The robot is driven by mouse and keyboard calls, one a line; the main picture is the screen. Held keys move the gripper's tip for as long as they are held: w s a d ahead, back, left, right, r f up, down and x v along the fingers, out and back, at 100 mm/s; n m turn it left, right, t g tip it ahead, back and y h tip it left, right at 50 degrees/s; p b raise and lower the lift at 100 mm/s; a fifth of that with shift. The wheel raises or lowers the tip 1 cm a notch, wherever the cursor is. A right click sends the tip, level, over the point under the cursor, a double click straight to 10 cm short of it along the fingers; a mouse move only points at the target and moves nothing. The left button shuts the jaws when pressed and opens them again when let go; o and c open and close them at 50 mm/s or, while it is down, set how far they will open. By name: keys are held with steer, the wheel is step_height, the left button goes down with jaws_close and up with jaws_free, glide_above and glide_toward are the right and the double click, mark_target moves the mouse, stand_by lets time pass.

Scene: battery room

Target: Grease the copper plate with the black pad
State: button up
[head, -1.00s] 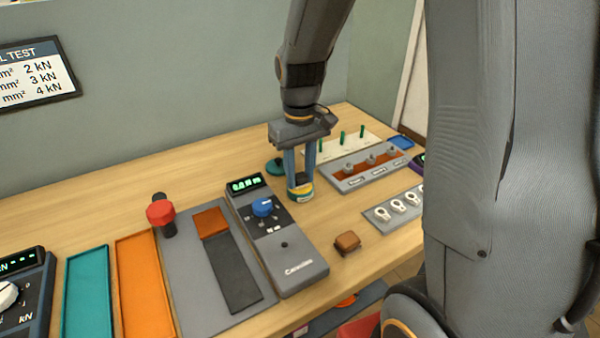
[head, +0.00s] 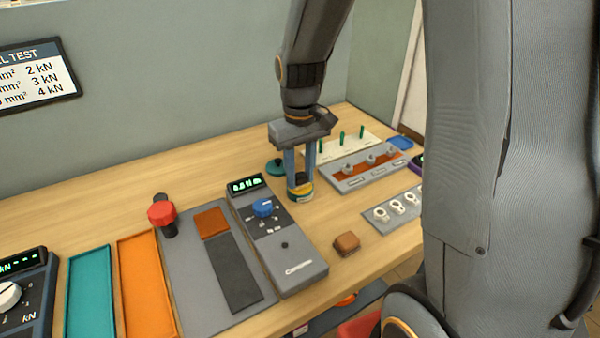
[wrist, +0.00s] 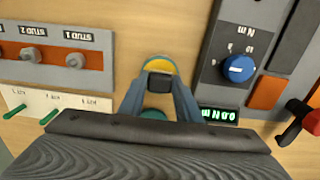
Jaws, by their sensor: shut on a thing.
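My gripper (head: 300,190) points straight down over a small tin (head: 301,197) with a yellow band. In the wrist view its fingers (wrist: 160,82) are shut on a small black pad (wrist: 160,88). The tin's yellow rim (wrist: 158,63) shows just beyond the pad; I cannot tell whether the pad touches what is inside. A copper-coloured square plate (head: 211,222) lies on a grey board, to the left of the meter, above a black strip (head: 233,275). A copper-brown bar (head: 349,183) with studs lies on a grey base to the right.
A grey meter (head: 290,268) with a blue knob stands between the tin and the board. A teal lid (head: 276,167) lies behind the tin. A brown block (head: 347,243) and a lug tray (head: 377,224) are at the right.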

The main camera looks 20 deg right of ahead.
mark_target(300, 175)
steer(key=shift+r+p, duration=2.8)
steer(key=shift+r, duration=0.55)
